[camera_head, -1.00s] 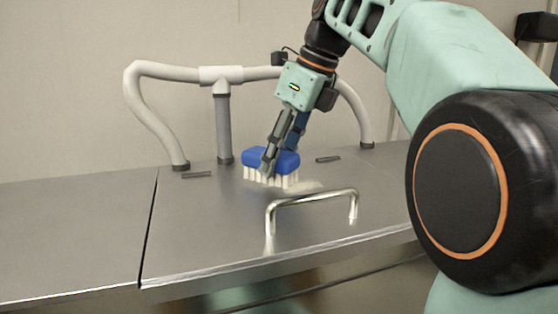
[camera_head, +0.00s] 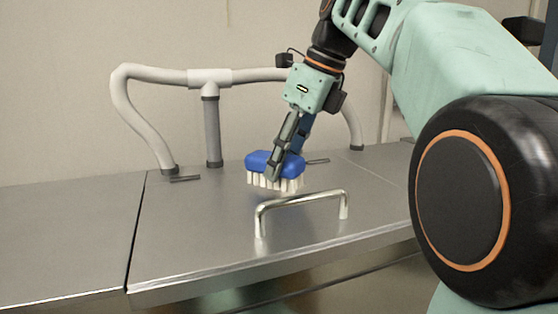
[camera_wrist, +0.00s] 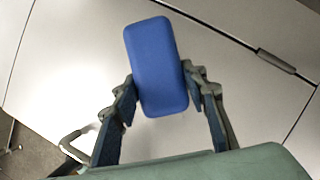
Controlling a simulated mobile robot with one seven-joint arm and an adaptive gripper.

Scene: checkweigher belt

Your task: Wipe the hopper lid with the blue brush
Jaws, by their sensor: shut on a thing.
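The blue brush (camera_head: 273,163) has a blue block back and white bristles pointing down. My gripper (camera_head: 279,165) is shut on it, with one finger on each side; the wrist view shows the brush's blue back (camera_wrist: 156,65) between the fingers. The brush is over the hopper lid (camera_head: 185,235), a flat brushed-metal panel, behind its handle. I cannot tell whether the bristles touch the lid. The lid surface under the brush is hidden.
A raised metal bar handle (camera_head: 300,203) stands on the lid in front of the brush. Grey pipes (camera_head: 211,120) rise at the back by the wall. Small dark hinges (camera_head: 185,178) lie at the lid's rear edge. The left metal panel (camera_head: 65,240) is bare.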

